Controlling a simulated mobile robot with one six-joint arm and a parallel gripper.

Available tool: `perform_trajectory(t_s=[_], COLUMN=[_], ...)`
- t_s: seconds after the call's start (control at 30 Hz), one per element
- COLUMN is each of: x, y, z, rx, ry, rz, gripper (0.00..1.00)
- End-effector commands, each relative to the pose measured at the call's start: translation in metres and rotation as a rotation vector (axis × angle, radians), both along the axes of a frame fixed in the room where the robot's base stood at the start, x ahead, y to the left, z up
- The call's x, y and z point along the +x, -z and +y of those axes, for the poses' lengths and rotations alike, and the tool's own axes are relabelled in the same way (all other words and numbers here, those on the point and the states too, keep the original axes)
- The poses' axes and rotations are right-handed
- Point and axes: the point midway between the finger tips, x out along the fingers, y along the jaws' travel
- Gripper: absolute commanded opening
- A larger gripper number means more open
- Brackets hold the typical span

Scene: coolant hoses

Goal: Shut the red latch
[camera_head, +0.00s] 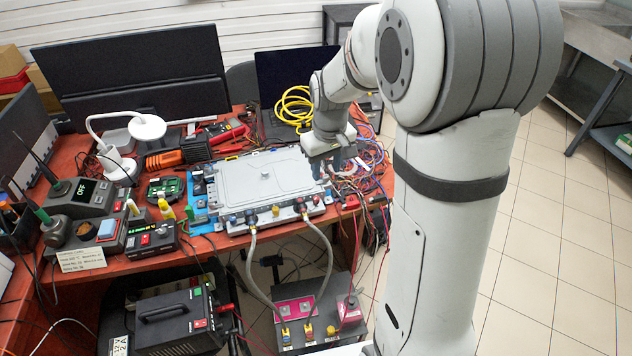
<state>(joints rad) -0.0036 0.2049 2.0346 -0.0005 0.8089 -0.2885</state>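A flat grey box (268,185) with a lid lies on the workbench, with several small coloured fittings along its front edge. A small reddish fitting (300,205) sits at the front right, where a grey hose (322,240) joins the box; it may be the red latch, but it is too small to tell whether it is open or shut. Another hose (252,255) joins further left. My gripper (333,172) points down at the box's right end, apart from the reddish fitting. Its fingertips are too small and dark to tell whether they are open or hold anything.
Bundled wires (372,160) crowd the bench right of the box. The hoses hang over the front edge to a unit with pink panels (296,308) below. A black power supply (178,318) stands left of it. Tiled floor (545,240) is clear at right.

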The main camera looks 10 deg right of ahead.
Motion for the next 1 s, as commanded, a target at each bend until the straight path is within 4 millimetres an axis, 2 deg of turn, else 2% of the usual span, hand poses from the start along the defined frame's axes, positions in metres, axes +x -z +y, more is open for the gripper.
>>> perform_trajectory(t_s=[0.1, 0.2, 0.37, 0.5, 0.67, 1.0], x=[0.034, 0.057, 0.080, 0.088, 0.089, 0.089], y=[0.035, 0.065, 0.103, 0.119, 0.134, 0.186], z=[0.001, 0.002, 0.003, 0.004, 0.004, 0.003], rx=[-0.005, -0.007, -0.009, -0.010, -0.009, -0.009], ry=[-0.063, -0.115, -0.174, -0.198, -0.203, -0.201], rz=[0.038, 0.061, 0.084, 0.092, 0.096, 0.095], gripper=[0.40, 0.40, 0.40, 0.40, 0.40, 0.40])
